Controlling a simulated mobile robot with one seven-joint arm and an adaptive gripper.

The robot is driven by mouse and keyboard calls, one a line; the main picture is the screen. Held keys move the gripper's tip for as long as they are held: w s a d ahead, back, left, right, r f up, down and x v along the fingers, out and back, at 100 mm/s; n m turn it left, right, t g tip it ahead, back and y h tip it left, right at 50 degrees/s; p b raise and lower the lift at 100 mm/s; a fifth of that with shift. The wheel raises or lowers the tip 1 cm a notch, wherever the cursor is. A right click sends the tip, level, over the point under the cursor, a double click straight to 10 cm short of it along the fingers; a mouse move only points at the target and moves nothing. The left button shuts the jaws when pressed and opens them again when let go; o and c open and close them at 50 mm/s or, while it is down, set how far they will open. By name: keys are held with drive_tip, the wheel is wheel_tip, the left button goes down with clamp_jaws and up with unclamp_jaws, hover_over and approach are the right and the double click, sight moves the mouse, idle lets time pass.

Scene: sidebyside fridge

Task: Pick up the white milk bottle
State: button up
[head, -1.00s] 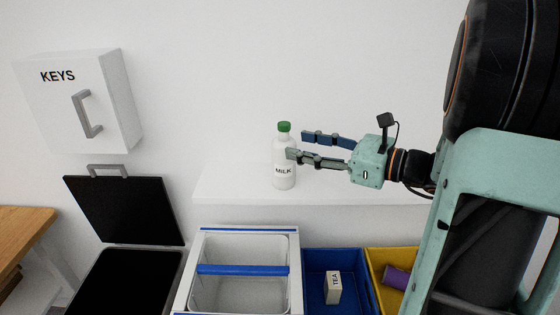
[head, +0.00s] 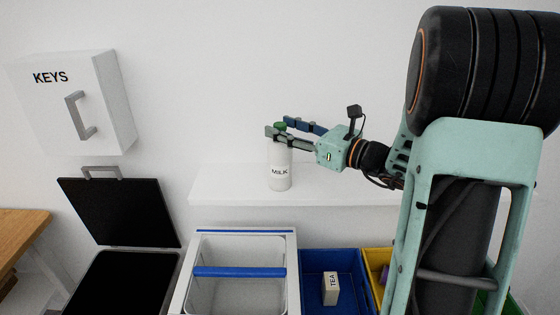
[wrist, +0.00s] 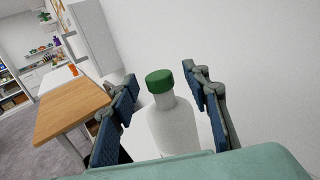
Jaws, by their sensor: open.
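The white milk bottle (head: 280,176) with a green cap and a MILK label stands upright on a white shelf (head: 225,184) against the wall. My gripper (head: 277,128) is open at the height of the bottle's cap and neck, coming from the right. In the head view its near finger crosses in front of the bottle's top and hides part of it. In the wrist view the bottle (wrist: 173,128) shows between the two open fingers, with the green cap between their tips. I see no clear contact.
Below the shelf are a white bin with a blue bar (head: 240,272), a blue bin with a tea box (head: 331,289) and a partly hidden yellow bin. A black open-lidded box (head: 120,212), a KEYS cabinet (head: 75,105) and a wooden table (head: 18,238) are at left.

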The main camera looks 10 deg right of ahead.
drive_tip(key=shift+x, duration=1)
drive_tip(key=shift+s, duration=0.1)
clamp_jaws()
drive_tip(key=shift+r, duration=0.2)
